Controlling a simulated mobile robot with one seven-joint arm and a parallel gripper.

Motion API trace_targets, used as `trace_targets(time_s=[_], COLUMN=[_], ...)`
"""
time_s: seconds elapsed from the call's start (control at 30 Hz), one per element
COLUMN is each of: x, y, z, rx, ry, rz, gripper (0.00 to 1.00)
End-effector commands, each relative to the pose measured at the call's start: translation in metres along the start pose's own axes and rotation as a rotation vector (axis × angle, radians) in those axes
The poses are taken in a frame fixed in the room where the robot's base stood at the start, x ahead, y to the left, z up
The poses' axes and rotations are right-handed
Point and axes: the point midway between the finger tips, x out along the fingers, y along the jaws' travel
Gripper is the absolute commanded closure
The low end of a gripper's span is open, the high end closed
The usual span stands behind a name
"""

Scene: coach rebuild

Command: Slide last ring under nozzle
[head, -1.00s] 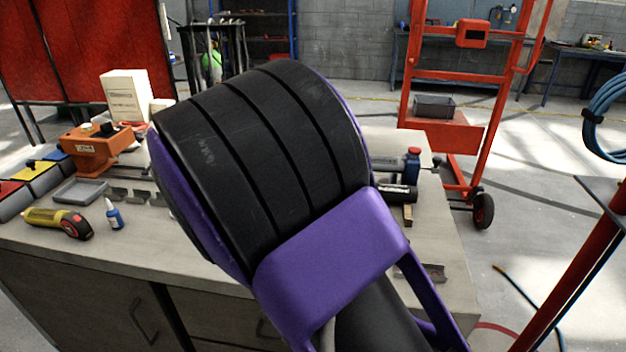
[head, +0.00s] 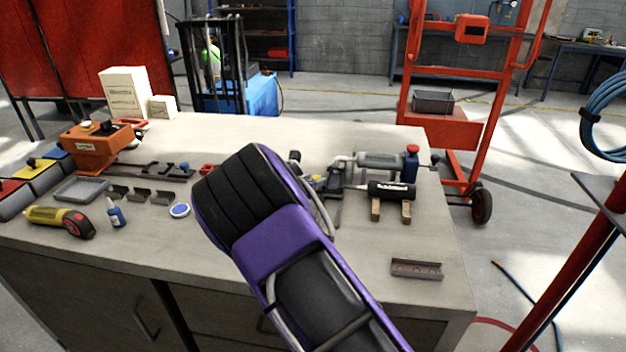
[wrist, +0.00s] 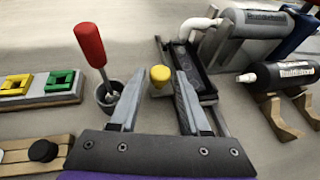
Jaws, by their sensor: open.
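My gripper (wrist: 160,78) is open in the wrist view. Its two metal fingers stand on either side of a round yellow knob (wrist: 160,74), with gaps showing. The knob sits beside a dark channel-shaped track (wrist: 200,88). The white bent nozzle (wrist: 194,27) of a grey dispenser (wrist: 247,35) comes down over the track's far end. In the head view the dispenser (head: 382,160) and nozzle (head: 340,161) are right of my arm, which hides my fingers. I cannot make out a separate ring by the nozzle.
A red-handled tool (wrist: 89,45) stands in a grey cup (wrist: 106,98) close left of my fingers. A black cartridge (wrist: 283,75) rests on wooden supports at right. A small holder with red marks (head: 417,268) lies at the front right. The table's right front is otherwise clear.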

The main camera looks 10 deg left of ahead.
Motion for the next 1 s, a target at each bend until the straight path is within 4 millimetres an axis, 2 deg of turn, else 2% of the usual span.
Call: trace_targets(time_s=[0.23,0.4,0.5,1.0], x=[0.0005,0.0003,0.0003,0.0001], y=[-0.0001,-0.0002,-0.0001,0.0001], z=[0.0000,0.0000,0.0000,0.0000], rx=[0.000,0.000,0.000,0.000], ry=[0.000,0.000,0.000,0.000], rz=[0.000,0.000,0.000,0.000], gripper=[0.55,0.86,1.00,1.00])
